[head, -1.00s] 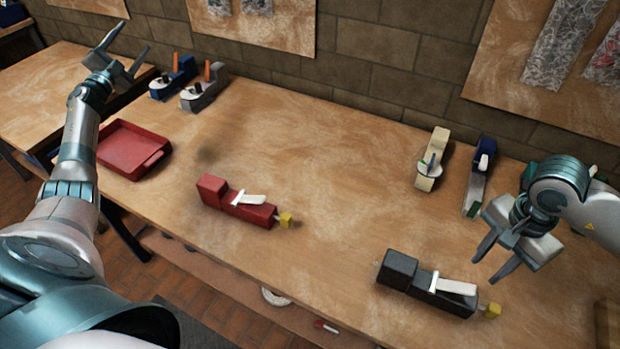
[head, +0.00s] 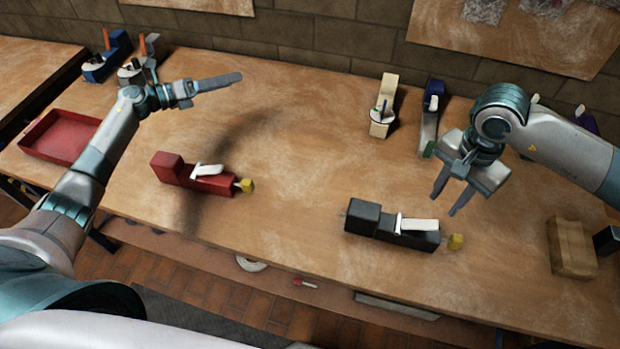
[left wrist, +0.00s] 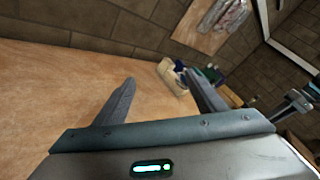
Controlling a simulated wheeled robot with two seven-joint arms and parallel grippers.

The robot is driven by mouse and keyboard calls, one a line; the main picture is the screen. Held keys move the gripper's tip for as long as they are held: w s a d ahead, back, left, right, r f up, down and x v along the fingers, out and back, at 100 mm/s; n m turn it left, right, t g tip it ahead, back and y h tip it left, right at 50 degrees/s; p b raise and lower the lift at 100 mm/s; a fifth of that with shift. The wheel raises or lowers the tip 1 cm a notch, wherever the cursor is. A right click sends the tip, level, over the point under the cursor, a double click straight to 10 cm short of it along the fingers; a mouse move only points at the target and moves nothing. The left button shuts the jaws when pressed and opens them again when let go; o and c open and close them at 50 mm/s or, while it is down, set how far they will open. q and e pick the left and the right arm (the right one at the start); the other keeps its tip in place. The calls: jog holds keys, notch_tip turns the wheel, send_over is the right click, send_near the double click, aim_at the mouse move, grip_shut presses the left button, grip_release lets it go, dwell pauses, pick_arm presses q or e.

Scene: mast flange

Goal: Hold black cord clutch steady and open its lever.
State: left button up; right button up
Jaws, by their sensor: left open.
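The black cord clutch (head: 368,219) lies on the wooden bench at the front, right of centre. Its white lever (head: 417,225) lies nearly flat along its top, and a yellow end piece (head: 456,241) shows at its right. My right gripper (head: 446,203) is open and empty, fingers pointing down, above and behind the clutch's right end, apart from it. My left gripper (head: 238,78) is held above the bench at the left, pointing right, far from the clutch. In the left wrist view its fingers (left wrist: 160,78) are spread with nothing between them.
A red clutch (head: 170,170) with a white lever lies left of the black one. A red tray (head: 62,137) is at far left. Cream (head: 384,105) and blue (head: 431,112) devices stand at the back. A wooden block (head: 570,248) is at right. The bench middle is clear.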

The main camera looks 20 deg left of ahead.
aim_at(370, 222)
pick_arm(q)
jog(key=s+d+f+m+g+h, duration=0.1)
jog(key=s+d+f+m+g, duration=0.3)
jog(key=d, duration=0.6)
jog(key=s+d+f+m+g, duration=0.4)
jog(key=s+d+m, duration=0.3)
jog(key=s+d, duration=0.2)
jog(key=s+d+f+m+g+h, duration=0.1)
jog(key=s+d+f+m+g, duration=0.3)
jog(key=d, duration=0.7)
jog(key=s+f+m, duration=0.1)
jog(key=s+m, duration=0.1)
jog(key=shift+s+m+h, duration=0.3)
jog(key=shift+s, duration=0.05)
jog(key=x, duration=1.7)
jog(key=shift+d, duration=0.2)
